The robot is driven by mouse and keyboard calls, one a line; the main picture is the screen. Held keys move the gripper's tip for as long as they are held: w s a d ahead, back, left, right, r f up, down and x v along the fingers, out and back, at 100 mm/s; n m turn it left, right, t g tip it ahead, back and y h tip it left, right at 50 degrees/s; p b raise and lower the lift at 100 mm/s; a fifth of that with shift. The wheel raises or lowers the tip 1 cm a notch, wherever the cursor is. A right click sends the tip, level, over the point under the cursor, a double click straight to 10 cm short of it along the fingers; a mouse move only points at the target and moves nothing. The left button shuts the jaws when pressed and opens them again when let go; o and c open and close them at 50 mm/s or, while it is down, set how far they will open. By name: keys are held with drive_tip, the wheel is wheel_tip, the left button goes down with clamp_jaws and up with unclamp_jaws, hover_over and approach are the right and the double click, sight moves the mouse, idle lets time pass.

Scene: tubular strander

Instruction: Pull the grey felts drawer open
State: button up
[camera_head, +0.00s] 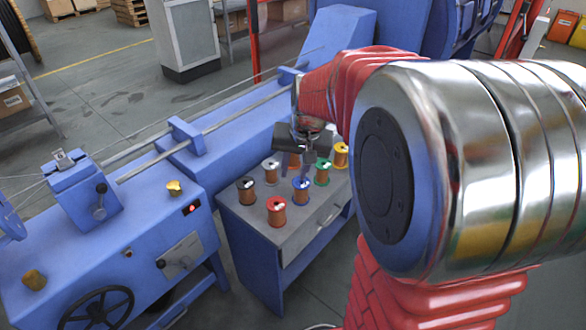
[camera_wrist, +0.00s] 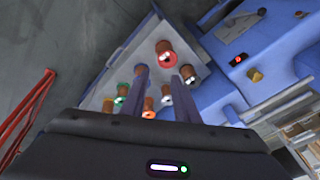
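The grey drawer (camera_head: 322,222) is in the front of a small blue cabinet (camera_head: 250,262), just under its grey top. A bar handle (camera_head: 329,214) shows on its front. The drawer looks shut; no label is readable. My gripper (camera_head: 308,172) is over the cabinet top, above and behind the drawer front, apart from the handle. In the wrist view, the two fingers of my gripper (camera_wrist: 158,76) are spread with nothing held between them, over the spools. The cabinet front edge (camera_wrist: 120,52) runs to the left of the fingers there; the handle is not clear in that view.
Several wire spools stand on the cabinet top, including a red one (camera_head: 276,211), a blue one (camera_head: 301,190) and a green one (camera_head: 322,173). The blue machine (camera_head: 150,220) stands left of and behind the cabinet. Grey floor (camera_head: 325,275) is free before the drawer.

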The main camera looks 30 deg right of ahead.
drive_tip(key=w+d+f+m, duration=0.4)
drive_tip(key=w+d+f, duration=0.1)
drive_tip(key=d+f, duration=0.65)
drive_tip(key=m+g+y, duration=0.1)
drive_tip(key=m, duration=0.2)
hover_over(335, 217)
drive_tip(key=s+d, duration=0.1)
drive_tip(key=s, duration=0.2)
drive_tip(key=s+d+f+x, duration=0.1)
drive_tip(key=s+x, duration=0.2)
drive_tip(key=x, duration=0.9)
drive_tip(key=shift+w+a, duration=0.1)
drive_tip(key=shift+w, duration=0.35)
drive_tip(key=shift+f, duration=0.1)
drive_tip(key=x, duration=1.3)
drive_tip(key=shift+s+f, duration=0.2)
drive_tip(key=shift+f, duration=0.15)
clamp_jaws()
